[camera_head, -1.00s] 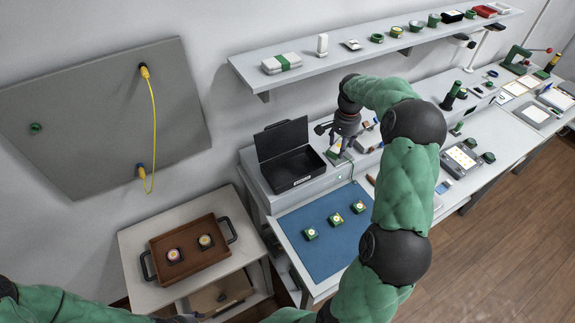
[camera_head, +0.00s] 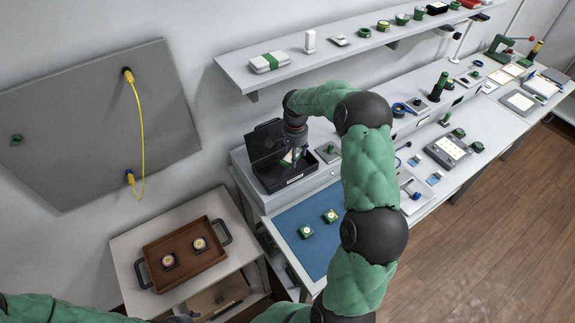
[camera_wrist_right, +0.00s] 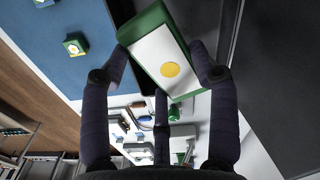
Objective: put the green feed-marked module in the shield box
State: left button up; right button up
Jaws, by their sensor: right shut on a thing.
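The green module (camera_wrist_right: 165,58) has a white face with a yellow dot. My right gripper (camera_wrist_right: 168,75) is shut on it, with fingers on both sides. In the head view my right gripper (camera_head: 294,150) is over the open black shield box (camera_head: 310,178); the module (camera_head: 291,156) shows small at its fingertips. Whether the module is above the rim or inside it I cannot tell. The box lid (camera_head: 262,140) stands raised at the back. Part of my left gripper (camera_head: 182,318) seems to show at the bottom edge; its fingers are not clear.
Two green modules (camera_head: 306,231) (camera_head: 331,216) lie on the blue mat (camera_head: 312,255) in front of the box. A brown tray (camera_head: 166,284) with two round-faced modules stands on a side table at left. A shelf (camera_head: 350,50) runs above the bench.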

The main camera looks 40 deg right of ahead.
aim_at(289, 156)
jog(key=shift+w+a+f, duration=0.3)
jog(key=shift+a+f, duration=0.1)
jog(key=shift+f, duration=0.2)
jog(key=shift+w+a+f, duration=0.3)
jog(key=shift+a+f, duration=0.1)
jog(key=shift+f, duration=0.2)
jog(key=shift+w+a+f, duration=0.1)
jog(key=shift+f, duration=0.8)
jog(key=shift+w+a+f, duration=0.1)
jog(key=shift+f, duration=0.8)
jog(key=shift+s, duration=0.1)
jog(key=shift+f, duration=0.15)
jog(key=o, duration=1.2)
jog(key=shift+r, duration=3.95)
